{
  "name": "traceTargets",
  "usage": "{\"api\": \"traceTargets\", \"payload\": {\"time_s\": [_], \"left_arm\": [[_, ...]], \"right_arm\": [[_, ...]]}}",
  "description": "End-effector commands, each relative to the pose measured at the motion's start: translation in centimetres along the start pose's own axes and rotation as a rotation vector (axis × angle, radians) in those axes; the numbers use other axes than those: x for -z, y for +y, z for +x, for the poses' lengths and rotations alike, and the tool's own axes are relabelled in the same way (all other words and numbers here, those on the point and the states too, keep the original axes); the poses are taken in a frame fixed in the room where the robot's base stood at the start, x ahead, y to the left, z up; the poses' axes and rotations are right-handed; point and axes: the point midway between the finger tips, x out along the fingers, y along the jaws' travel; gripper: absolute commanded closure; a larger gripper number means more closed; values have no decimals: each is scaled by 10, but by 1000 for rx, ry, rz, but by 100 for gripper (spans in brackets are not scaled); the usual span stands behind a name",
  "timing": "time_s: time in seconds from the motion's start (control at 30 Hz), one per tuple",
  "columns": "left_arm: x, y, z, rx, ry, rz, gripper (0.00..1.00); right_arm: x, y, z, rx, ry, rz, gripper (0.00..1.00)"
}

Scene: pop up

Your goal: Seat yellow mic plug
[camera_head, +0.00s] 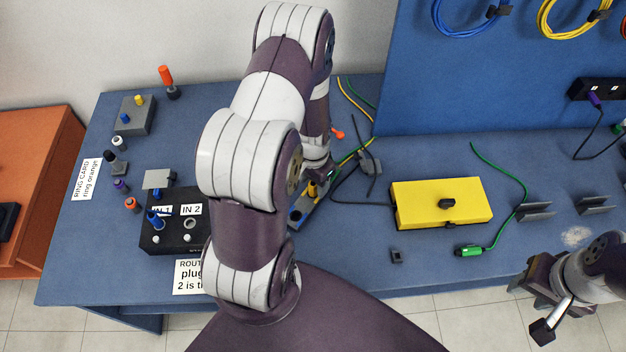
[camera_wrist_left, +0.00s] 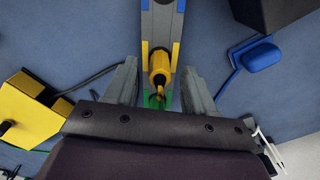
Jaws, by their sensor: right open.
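The yellow mic plug (camera_head: 312,188) stands at the end of a blue and grey holder (camera_head: 298,215), partly hidden by my left arm. In the left wrist view the yellow plug (camera_wrist_left: 160,68) lies between the fingers of my left gripper (camera_wrist_left: 160,88), with a visible gap on both sides. The left gripper (camera_head: 318,172) is open around it. The black box (camera_head: 165,241) labelled IN 1 and IN 2 is left of my left arm, with a blue plug (camera_head: 153,218) at IN 1. My right gripper (camera_head: 530,308) is open and empty at the table's front right.
A yellow box (camera_head: 440,203) with a black knob sits mid-table, with a green plug (camera_head: 468,251) and cable to its right. A small black block (camera_head: 397,256) lies in front. Cables run behind my left gripper. A blue panel (camera_head: 500,75) stands at the back.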

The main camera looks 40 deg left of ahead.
Motion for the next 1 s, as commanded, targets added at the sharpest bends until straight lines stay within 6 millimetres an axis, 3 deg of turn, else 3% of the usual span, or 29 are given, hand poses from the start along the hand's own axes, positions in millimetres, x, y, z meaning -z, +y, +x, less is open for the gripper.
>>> {"api": "traceTargets", "payload": {"time_s": [0.17, 0.4, 0.57, 0.7, 1.0], "left_arm": [[1, -1, -20, 2, 5, 0, 45], [1, -1, -85, 3, 6, 0, 45], [1, 0, -116, 1, 3, 0, 45], [0, 0, -126, 0, 0, 0, 45], [0, 0, -127, 0, 0, 0, 45]], "right_arm": [[0, 0, 1, 0, 0, 0, 57], [0, 0, 3, 0, 0, 0, 57], [0, 0, 4, 0, 0, 0, 57], [0, 0, 4, 0, 0, 0, 57], [0, 0, 4, 0, 0, 0, 57]]}}
